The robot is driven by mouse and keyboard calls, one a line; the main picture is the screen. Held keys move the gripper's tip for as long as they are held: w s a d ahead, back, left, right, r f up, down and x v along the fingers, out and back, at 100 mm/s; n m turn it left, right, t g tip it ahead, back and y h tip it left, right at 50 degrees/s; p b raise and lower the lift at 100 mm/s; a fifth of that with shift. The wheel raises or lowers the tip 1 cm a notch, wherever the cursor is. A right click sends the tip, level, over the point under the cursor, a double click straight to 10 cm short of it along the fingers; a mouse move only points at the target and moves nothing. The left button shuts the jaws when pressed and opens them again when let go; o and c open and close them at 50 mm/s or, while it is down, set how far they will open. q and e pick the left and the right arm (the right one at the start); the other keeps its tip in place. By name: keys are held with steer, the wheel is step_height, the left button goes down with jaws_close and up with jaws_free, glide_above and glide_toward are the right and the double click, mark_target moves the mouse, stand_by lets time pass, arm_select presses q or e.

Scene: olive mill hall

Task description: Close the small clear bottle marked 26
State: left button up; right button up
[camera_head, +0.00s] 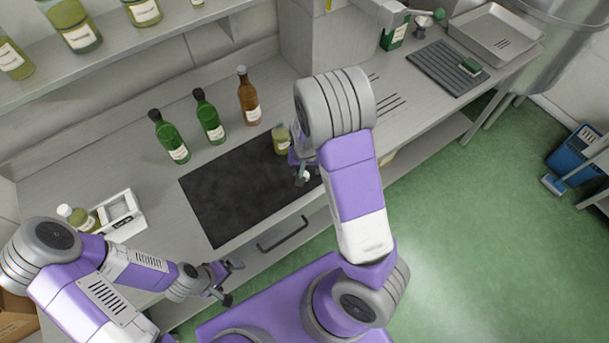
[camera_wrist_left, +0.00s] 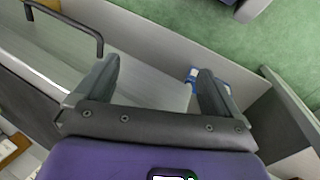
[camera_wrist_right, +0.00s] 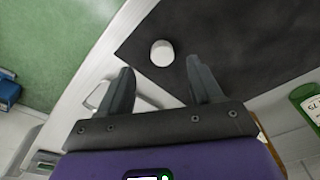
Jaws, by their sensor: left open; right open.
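A small clear bottle (camera_head: 281,139) with yellow-green contents and a pale label stands on the black mat (camera_head: 222,200), just left of my right gripper (camera_head: 306,178). Its number is too small to read, and my right arm partly covers its surroundings. A round white cap (camera_wrist_right: 162,53) lies on the mat near its edge. It sits just beyond and between the open, empty fingers of my right gripper (camera_wrist_right: 160,76); the cap also shows in the head view (camera_head: 306,175). My left gripper (camera_head: 232,282) is open and empty in front of the counter.
Two green bottles (camera_head: 170,137) and a brown bottle (camera_head: 248,97) stand behind the mat. At the left are a white tray (camera_head: 126,230) and another small capped bottle (camera_head: 76,217). A drawer handle (camera_head: 283,234) juts from the counter front. Bare counter lies left of the mat.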

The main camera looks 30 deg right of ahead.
mark_target(305, 175)
steer(key=shift+f, duration=0.1)
steer(key=f, duration=0.2)
steer(key=w+f, duration=0.1)
steer(key=f, duration=0.2)
steer(key=shift+d, duration=0.15)
steer(key=shift+c, duration=0.3)
steer(key=c, duration=1)
step_height(305, 175, up, 10)
steer(key=shift+p, duration=0.55)
